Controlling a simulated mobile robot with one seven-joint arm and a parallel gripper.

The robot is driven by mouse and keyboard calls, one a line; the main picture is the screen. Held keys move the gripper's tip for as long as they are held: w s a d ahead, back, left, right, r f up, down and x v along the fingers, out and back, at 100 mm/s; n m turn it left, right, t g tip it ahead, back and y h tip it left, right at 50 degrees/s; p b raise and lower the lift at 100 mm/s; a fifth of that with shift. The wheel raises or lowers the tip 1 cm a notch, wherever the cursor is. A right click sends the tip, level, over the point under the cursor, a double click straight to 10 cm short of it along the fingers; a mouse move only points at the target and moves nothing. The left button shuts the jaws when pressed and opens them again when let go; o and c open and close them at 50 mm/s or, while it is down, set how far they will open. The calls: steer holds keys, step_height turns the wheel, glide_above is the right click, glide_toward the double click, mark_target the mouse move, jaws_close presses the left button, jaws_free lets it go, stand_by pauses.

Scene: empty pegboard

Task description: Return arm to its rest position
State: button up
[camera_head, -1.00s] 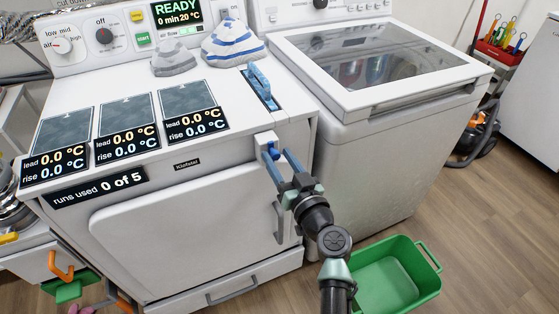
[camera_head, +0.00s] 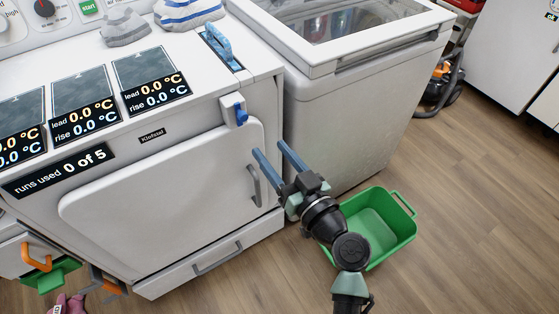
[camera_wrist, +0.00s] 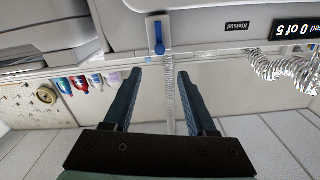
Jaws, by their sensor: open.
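My gripper (camera_head: 267,152) is open and empty, with its two blue fingers apart. In the head view it is in front of the white machine's (camera_head: 150,160) right side, near the grey door handle (camera_head: 254,186). It is apart from the small blue latch (camera_head: 240,114) on the white bracket above it. My black arm comes up from the lower right in the head view.
A green bin (camera_head: 378,226) stands on the wooden floor behind my wrist. A second white appliance (camera_head: 340,130) with a glass lid stands to the right. Open floor (camera_head: 470,220) is at the right.

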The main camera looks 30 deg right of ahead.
steer(key=shift+s, duration=1)
steer(key=w+a+r+n+t+y, duration=0.15)
steer(key=a+r, duration=0.25)
steer(key=r, duration=0.5)
steer(key=w+a+r+n, duration=0.1)
steer(key=w+a+r, duration=0.25)
steer(key=r, duration=0.45)
steer(key=w+a+r+n+t, duration=0.15)
steer(key=a+r, duration=0.25)
steer(key=r, duration=0.5)
steer(key=s+a+r+m+t+h+p, duration=0.1)
steer(key=s+a+r+t, duration=0.15)
steer(key=s+r, duration=0.4)
steer(key=s+a+r+t, duration=0.2)
steer(key=s+a+r, duration=0.1)
steer(key=r, duration=0.7)
steer(key=s+a+r+m+t+h+p, duration=0.1)
steer(key=s+a+r+t, duration=0.2)
steer(key=r, duration=0.6)
step_height(320, 180, up, 12)
steer(key=g+p, duration=0.1)
steer(key=p, duration=1.1)
steer(key=shift+s+d+p, duration=0.2)
steer(key=shift+d+p, duration=0.1)
steer(key=shift+d, duration=0.05)
